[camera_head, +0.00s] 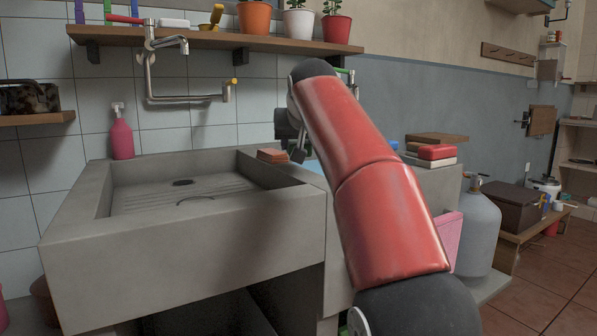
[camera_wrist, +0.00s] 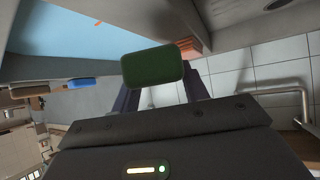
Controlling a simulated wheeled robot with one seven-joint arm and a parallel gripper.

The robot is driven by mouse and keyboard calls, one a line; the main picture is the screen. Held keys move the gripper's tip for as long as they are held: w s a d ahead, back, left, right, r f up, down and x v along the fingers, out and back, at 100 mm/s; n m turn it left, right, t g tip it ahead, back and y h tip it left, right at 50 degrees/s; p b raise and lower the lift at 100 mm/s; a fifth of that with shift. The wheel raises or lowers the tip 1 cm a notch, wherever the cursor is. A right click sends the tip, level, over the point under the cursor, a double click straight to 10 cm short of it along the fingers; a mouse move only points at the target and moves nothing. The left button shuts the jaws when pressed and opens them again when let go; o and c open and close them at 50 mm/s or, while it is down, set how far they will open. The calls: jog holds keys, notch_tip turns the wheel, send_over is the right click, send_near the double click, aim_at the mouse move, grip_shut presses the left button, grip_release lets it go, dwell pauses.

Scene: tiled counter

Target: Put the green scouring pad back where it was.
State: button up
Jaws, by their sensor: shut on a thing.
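The green scouring pad (camera_wrist: 153,66) is between the two fingers of my gripper (camera_wrist: 158,92) in the wrist view. The fingers are shut on it, and it shows as a dark green rounded block clear of the surfaces around it. In the head view my red arm hides most of the gripper, and only part of it (camera_head: 299,150) shows left of the arm, above the back right of the sink. The pad cannot be seen in the head view.
The grey stone sink (camera_head: 190,225) has reddish-brown blocks (camera_head: 272,155) on its back right rim. A light blue surface (camera_wrist: 75,30) lies beside it. A red block (camera_head: 437,152) sits further right. A pink bottle (camera_head: 121,135) and wall tap (camera_head: 185,97) stand behind the sink.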

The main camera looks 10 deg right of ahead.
notch_tip(320, 180, down, 4)
jog(key=shift+r+b, duration=0.1)
jog(key=shift+b, duration=0.9)
jog(key=o, duration=1)
jog(key=shift+r, duration=0.15)
jog(key=p+v, duration=0.1)
jog(key=v, duration=1.1)
jog(key=shift+p, duration=0.35)
